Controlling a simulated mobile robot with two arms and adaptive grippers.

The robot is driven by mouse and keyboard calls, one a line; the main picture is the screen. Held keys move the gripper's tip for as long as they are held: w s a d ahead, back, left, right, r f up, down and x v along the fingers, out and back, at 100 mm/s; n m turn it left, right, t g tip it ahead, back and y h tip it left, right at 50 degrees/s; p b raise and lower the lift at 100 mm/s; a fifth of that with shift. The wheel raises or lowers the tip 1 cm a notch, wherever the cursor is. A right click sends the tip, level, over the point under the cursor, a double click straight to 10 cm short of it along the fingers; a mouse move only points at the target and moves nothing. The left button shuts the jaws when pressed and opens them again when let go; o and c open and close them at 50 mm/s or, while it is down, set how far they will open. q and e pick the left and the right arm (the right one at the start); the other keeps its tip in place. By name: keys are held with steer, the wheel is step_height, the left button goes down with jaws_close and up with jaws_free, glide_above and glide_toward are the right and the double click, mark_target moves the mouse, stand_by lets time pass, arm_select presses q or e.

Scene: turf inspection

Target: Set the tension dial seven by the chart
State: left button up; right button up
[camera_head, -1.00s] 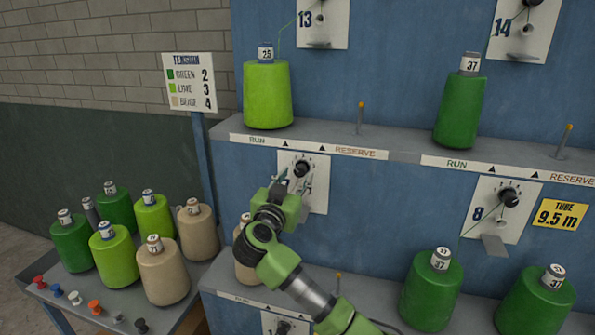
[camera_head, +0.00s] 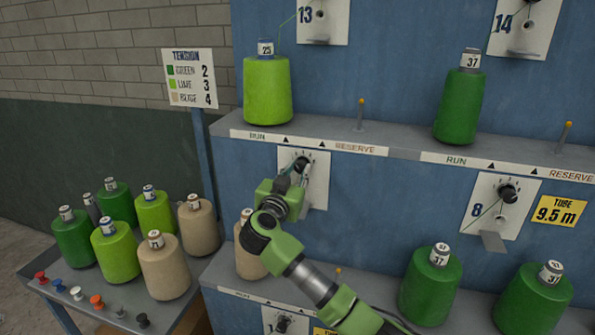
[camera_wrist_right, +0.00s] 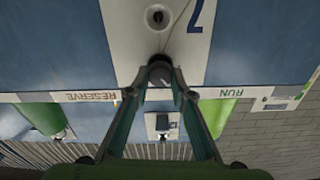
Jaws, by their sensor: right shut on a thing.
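Dial seven's dark knob (camera_head: 301,164) sits on a white plate (camera_head: 317,183) below the middle shelf. My right gripper (camera_head: 293,172) reaches it from below and hides part of the plate. In the right wrist view, upside down, its fingertips (camera_wrist_right: 160,76) are shut on the knob (camera_wrist_right: 160,66); the printed 7 (camera_wrist_right: 195,16) is nearby. The knob's exact setting is too small to read. The tension chart (camera_head: 190,78) reads green 2, lime 3, beige 4. My left gripper is not in view.
A lime cone (camera_head: 267,90) stands on the shelf above the plate, by RUN. A beige cone (camera_head: 247,262) is partly hidden behind my right arm. Several cones and coloured pegs occupy the side table (camera_head: 40,278). Plate eight (camera_head: 515,217) is at right.

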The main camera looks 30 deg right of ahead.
steer(key=m+p, duration=0.2)
steer(key=m, duration=0.1)
steer(key=shift+r, duration=0.1)
steer(key=m+p, duration=0.1)
steer(key=m, duration=0.2)
steer(key=shift+m, duration=0.3)
steer(key=m, duration=0.2)
steer(key=m+p, duration=0.1)
steer(key=m, duration=0.1)
steer(key=shift+s+f+m, duration=0.1)
steer(key=shift+f+m, duration=0.1)
steer(key=shift+m, duration=0.1)
steer(key=m, duration=0.4)
steer(key=shift+m, duration=0.4)
steer(key=o, duration=1.1)
steer(key=shift+d, duration=0.1)
